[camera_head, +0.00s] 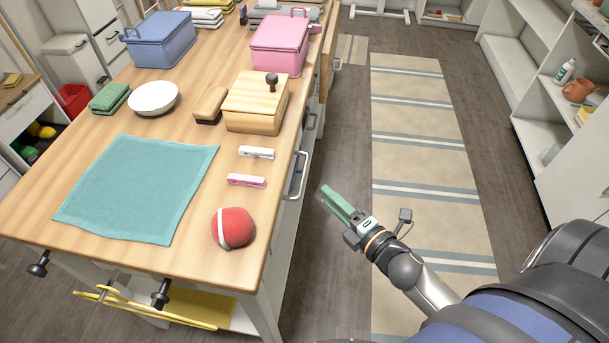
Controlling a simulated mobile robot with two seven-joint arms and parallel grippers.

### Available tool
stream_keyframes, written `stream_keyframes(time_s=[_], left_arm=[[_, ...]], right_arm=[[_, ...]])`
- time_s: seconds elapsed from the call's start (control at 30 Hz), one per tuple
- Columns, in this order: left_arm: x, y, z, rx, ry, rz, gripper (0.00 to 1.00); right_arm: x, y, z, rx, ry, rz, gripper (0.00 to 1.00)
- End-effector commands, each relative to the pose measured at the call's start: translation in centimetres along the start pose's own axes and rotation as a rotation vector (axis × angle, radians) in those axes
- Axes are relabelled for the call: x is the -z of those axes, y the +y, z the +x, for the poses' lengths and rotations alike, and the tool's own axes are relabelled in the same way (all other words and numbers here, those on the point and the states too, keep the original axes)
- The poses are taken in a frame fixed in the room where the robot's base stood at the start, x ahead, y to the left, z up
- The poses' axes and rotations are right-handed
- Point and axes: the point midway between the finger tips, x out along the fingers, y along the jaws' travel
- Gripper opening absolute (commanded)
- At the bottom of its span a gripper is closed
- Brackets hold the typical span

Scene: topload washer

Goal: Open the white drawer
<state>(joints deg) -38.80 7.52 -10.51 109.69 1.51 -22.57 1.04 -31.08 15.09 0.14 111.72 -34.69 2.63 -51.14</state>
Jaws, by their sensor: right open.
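The wooden-topped table has white drawer fronts (285,212) along its right side, seen at a steep angle. A grey bar handle (299,176) stands out from the nearer front. I see no gap showing that drawer open. My right gripper (332,195) has pale green fingers and is open and empty. It is over the floor just right of the handle, apart from it. My left gripper is not in view.
The tabletop (190,258) holds a teal cloth (140,187), a red ball (233,228), a wooden box (255,105), a pink bin (281,45) and a blue bin (158,42). A striped rug (420,155) covers the open aisle. White shelves (540,95) stand at right.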

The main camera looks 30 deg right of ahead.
Motion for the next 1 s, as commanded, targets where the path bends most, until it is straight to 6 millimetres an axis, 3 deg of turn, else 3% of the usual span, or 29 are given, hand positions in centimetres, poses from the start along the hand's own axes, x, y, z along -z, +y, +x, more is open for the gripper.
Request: stream_keyframes(time_s=[0.5, 0.7, 1.0], left_arm=[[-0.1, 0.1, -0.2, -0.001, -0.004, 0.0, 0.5], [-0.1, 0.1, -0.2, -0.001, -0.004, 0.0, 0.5], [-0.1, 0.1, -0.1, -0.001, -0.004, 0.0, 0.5]], right_arm=[[-0.1, 0.1, 8.6, 0.0, -0.001, 0.005, 0.45], [0.0, 0.0, 10.4, 0.002, -0.002, 0.006, 0.45], [0.0, -0.1, 10.8, 0.004, -0.001, 0.007, 0.45]])
